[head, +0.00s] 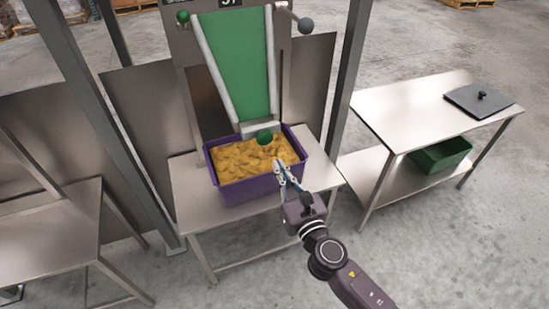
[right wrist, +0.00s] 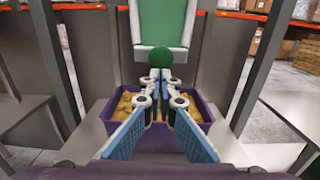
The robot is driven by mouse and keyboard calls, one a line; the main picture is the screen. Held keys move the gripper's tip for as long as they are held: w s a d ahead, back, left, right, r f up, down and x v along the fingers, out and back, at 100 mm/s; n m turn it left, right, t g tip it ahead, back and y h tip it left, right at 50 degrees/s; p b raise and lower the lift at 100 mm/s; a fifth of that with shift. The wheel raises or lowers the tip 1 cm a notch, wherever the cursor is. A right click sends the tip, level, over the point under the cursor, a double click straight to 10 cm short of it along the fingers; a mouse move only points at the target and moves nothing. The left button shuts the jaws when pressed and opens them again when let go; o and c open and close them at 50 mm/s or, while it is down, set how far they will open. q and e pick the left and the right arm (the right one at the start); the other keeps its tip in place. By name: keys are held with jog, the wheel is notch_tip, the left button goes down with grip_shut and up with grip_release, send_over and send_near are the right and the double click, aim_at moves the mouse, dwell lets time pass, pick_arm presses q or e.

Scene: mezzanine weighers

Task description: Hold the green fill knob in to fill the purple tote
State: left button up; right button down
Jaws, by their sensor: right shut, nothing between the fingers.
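The purple tote (head: 258,185) stands on a steel table under a green chute (head: 238,62). It is full of yellow-brown pieces, heaped near its rim. The green fill knob (head: 264,137) is a ball at the chute's lower lip. My right gripper (head: 278,164) is over the tote's front right part, shut and empty. In the right wrist view its fingertips (right wrist: 160,76) meet just below the green knob (right wrist: 160,57); I cannot tell whether they touch it. The purple tote (right wrist: 205,112) shows behind the fingers there. My left gripper is not in view.
The tote's table (head: 325,179) has a narrow bare strip on the right. A steel bench (head: 400,112) at right bears a dark lid (head: 480,100), with a green bin (head: 440,154) below. A steel post (head: 348,75) stands between them. Another steel table (head: 45,240) is at left.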

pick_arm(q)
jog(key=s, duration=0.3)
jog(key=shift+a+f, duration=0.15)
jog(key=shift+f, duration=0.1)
pick_arm(e)
jog(key=shift+v, duration=0.95)
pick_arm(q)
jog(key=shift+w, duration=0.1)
